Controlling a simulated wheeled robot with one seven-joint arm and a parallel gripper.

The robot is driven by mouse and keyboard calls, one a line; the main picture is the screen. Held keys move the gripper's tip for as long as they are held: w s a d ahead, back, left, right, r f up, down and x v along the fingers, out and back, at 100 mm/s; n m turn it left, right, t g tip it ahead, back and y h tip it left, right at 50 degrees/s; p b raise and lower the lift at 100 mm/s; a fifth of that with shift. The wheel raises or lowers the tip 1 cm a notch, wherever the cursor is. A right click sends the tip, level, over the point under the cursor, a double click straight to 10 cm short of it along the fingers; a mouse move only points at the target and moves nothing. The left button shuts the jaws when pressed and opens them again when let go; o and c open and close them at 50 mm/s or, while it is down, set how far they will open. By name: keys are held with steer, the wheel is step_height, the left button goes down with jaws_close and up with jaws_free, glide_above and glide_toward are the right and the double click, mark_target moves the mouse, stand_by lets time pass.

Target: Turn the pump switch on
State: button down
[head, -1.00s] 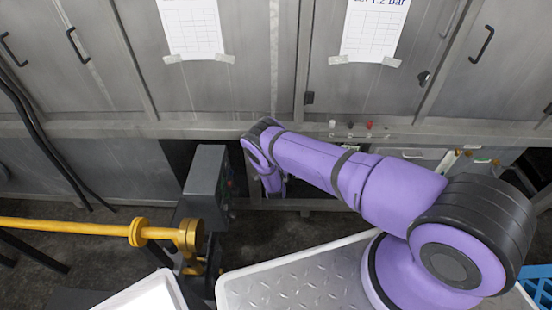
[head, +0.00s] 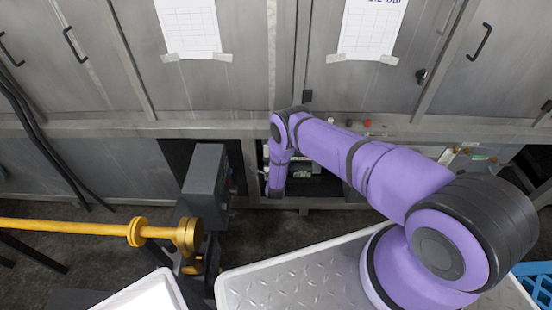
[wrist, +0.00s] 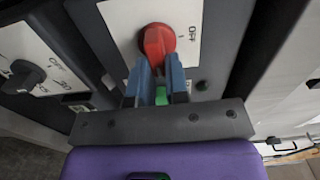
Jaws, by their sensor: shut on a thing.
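In the wrist view a red rotary switch (wrist: 158,41) sits on a white plate (wrist: 121,22) on a dark panel. An OFF mark is printed beside it, turned sideways in the picture. My gripper (wrist: 154,76) has its blue fingers shut on the grip of the red switch. The fingers hide the lower part of that grip. I cannot read a pump label in these frames. In the head view my gripper and the red switch are hidden; my purple arm reaches down into an opening under the grey cabinets.
A black rotary switch (wrist: 23,77) with its own OFF mark is at the left in the wrist view. In the head view a grey control box (head: 205,183) and a yellow pipe (head: 65,226) stand left of my arm. A ridged tray (head: 292,282) is in front.

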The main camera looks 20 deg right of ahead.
stand_by(0.4)
steer(key=c, duration=1.1)
jaws_free()
steer(key=v, duration=1)
steer(key=shift+s+a, duration=0.15)
steer(key=shift+s, duration=0.25)
